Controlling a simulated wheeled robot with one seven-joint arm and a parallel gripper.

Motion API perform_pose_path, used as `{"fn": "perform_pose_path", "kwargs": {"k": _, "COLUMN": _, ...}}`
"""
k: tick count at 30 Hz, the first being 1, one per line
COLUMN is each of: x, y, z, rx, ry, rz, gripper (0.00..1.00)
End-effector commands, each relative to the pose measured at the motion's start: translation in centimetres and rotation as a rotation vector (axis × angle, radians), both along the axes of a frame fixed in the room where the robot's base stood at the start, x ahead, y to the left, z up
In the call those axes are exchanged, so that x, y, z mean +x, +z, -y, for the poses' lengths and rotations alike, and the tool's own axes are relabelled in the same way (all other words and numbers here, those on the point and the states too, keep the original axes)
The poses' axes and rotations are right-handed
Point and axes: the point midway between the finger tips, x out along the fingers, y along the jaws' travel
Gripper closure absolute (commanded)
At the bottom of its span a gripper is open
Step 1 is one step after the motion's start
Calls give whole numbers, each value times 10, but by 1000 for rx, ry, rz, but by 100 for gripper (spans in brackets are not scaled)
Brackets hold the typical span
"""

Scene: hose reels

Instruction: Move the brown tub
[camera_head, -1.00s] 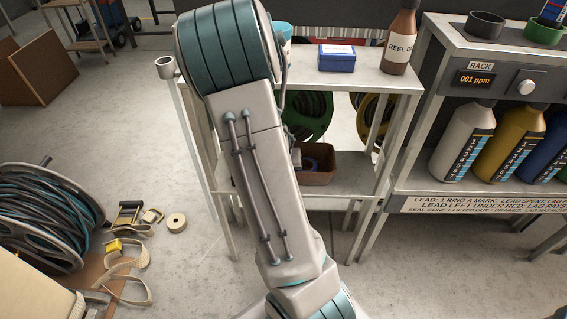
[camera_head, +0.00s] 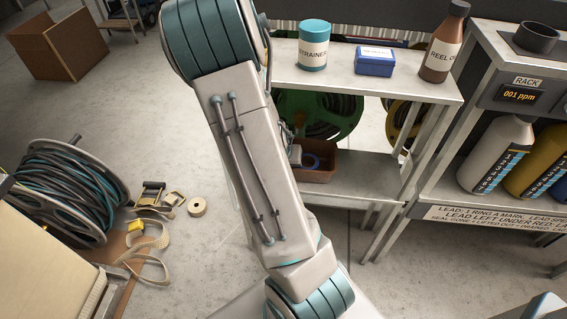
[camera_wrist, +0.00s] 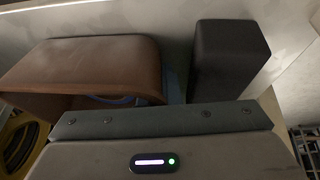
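The brown tub (camera_head: 318,175) stands on the lower shelf of the metal bench, partly behind my arm in the head view. A blue ring-like item and a pale item show inside it. In the wrist view the tub (camera_wrist: 90,62) fills the left side, close to my gripper, with a bit of blue at its mouth. One dark finger of my gripper (camera_wrist: 230,55) shows to the right of the tub's near wall, with a gap between them. The other finger is hidden, seemingly behind the tub's wall. The visible finger sits off centre, so the gripper looks open.
On the bench's top (camera_head: 400,83) stand a teal-lidded strainer tin (camera_head: 313,48), a blue box (camera_head: 374,62) and a brown bottle (camera_head: 445,42). Green (camera_head: 320,115) and yellow reels are behind the shelf. A rack (camera_head: 500,70) with bottles is right.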

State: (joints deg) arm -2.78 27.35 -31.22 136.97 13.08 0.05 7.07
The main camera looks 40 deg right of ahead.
Motion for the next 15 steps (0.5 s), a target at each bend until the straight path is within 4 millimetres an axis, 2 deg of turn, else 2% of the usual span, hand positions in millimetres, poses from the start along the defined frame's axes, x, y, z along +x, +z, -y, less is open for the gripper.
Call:
{"fn": "perform_pose_path", "kwargs": {"k": 1, "x": 0, "y": 0, "z": 0, "rx": 0, "ry": -1, "rz": 0, "gripper": 100}}
{"fn": "perform_pose_path", "kwargs": {"k": 2, "x": 0, "y": 0, "z": 0, "rx": 0, "ry": -1, "rz": 0, "gripper": 94}}
{"fn": "perform_pose_path", "kwargs": {"k": 4, "x": 0, "y": 0, "z": 0, "rx": 0, "ry": 0, "rz": 0, "gripper": 74}}
{"fn": "perform_pose_path", "kwargs": {"k": 5, "x": 0, "y": 0, "z": 0, "rx": 0, "ry": 0, "rz": 0, "gripper": 71}}
{"fn": "perform_pose_path", "kwargs": {"k": 15, "x": 0, "y": 1, "z": -1, "rx": 0, "ry": 3, "rz": 0, "gripper": 71}}
